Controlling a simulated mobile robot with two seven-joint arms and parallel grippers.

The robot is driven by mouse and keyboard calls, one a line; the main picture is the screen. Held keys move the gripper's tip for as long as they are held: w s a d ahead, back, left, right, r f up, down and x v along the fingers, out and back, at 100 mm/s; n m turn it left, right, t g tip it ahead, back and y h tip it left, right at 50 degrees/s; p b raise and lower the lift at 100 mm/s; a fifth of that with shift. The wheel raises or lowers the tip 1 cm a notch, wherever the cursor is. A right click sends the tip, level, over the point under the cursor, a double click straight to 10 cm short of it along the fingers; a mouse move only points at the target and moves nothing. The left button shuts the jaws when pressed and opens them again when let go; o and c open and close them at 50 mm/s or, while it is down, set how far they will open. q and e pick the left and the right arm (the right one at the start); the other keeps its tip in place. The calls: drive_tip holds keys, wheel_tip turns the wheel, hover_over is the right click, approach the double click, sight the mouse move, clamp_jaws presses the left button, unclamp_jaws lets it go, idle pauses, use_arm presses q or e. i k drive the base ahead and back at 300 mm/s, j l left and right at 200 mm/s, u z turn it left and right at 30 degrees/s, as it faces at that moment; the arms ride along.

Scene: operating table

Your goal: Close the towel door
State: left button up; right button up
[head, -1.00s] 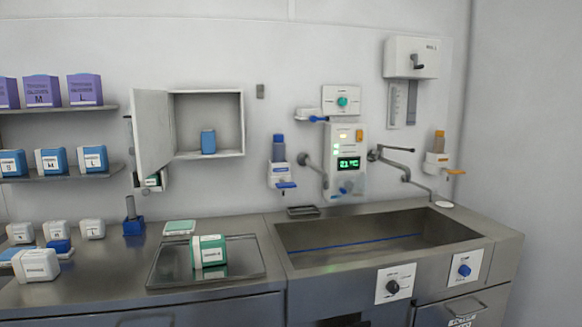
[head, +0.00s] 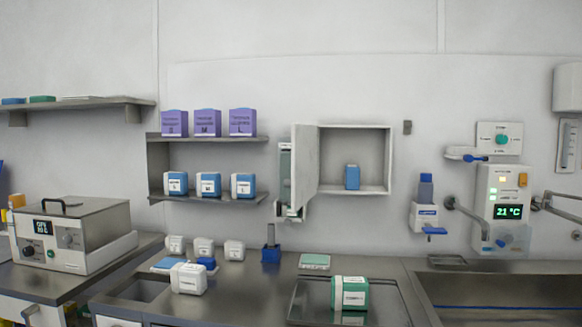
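A white wall cabinet (head: 391,160) hangs at the middle right. Its door (head: 305,158) stands open, hinged on the left and swung out toward me. A small blue container (head: 352,177) stands inside on the cabinet floor. I see no label naming it as the towel door, so I cannot tell for certain that it is the one meant. Neither of my grippers is in view.
A dispenser (head: 286,165) hangs just left of the door, partly hidden by it. Shelves with purple boxes (head: 207,122) and blue-white boxes (head: 208,184) are further left. Below, a tray (head: 390,303) holds a green-white box (head: 350,293). The sink (head: 500,288) is at right.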

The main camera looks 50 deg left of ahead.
sight(303, 184)
drive_tip(key=j+u, duration=0.3)
drive_tip(key=j, duration=2.45)
